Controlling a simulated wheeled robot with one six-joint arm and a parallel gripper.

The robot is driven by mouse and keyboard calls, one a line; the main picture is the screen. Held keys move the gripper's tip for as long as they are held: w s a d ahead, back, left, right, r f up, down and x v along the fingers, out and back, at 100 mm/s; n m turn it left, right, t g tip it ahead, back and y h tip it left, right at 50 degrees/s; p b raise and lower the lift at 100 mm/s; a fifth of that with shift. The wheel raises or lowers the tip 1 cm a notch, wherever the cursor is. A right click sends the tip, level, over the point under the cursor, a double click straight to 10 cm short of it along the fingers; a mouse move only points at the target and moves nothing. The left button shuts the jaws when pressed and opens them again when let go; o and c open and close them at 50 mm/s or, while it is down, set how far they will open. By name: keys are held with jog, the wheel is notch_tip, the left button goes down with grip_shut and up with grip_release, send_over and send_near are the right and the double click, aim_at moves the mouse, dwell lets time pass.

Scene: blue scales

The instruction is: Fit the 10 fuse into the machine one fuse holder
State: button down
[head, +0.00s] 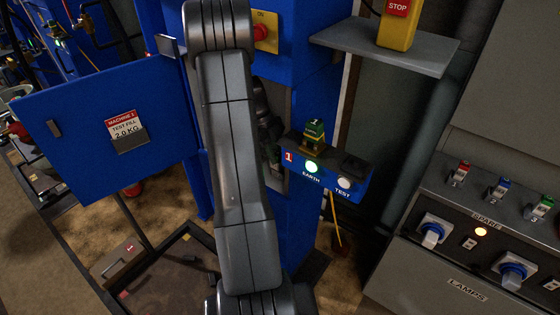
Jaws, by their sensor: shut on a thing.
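Machine one is a blue cabinet with its door (105,130) swung open to the left; a label on the door (125,122) reads "MACHINE 1 TEST FILL 2.0 KG". My arm stands across the middle of the head view, in front of the cabinet opening. A dark shape (263,105) shows just right of my arm in the opening; I cannot tell what it is. My gripper's jaws, the 10 fuse and the fuse holder cannot be made out; my arm hides much of the opening.
A blue box (325,181) marked 1 carries a green-and-brass piece (314,135), a lit green EARTH lamp (312,167) and a TEST button (344,183). A grey shelf (420,52) juts out above right. A grey panel (470,255) marked SPARE and LAMPS stands at right.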

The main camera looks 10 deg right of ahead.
jog(key=shift+d, duration=0.55)
jog(key=f, duration=0.3)
jog(key=shift+d+f, duration=0.25)
jog(key=shift+f, duration=0.1)
jog(key=c, duration=1.4)
grip_release()
jog(key=shift+r, duration=0.1)
jog(key=shift+o, duration=0.2)
jog(key=shift+r, duration=0.1)
jog(key=v, duration=0.5)
jog(key=shift+w+a+r, duration=0.1)
jog(key=shift+w+r, duration=0.05)
jog(key=shift+r, duration=0.05)
jog(key=w+a, duration=0.8)
jog(key=shift+f, duration=0.3)
jog(key=shift+a, duration=0.1)
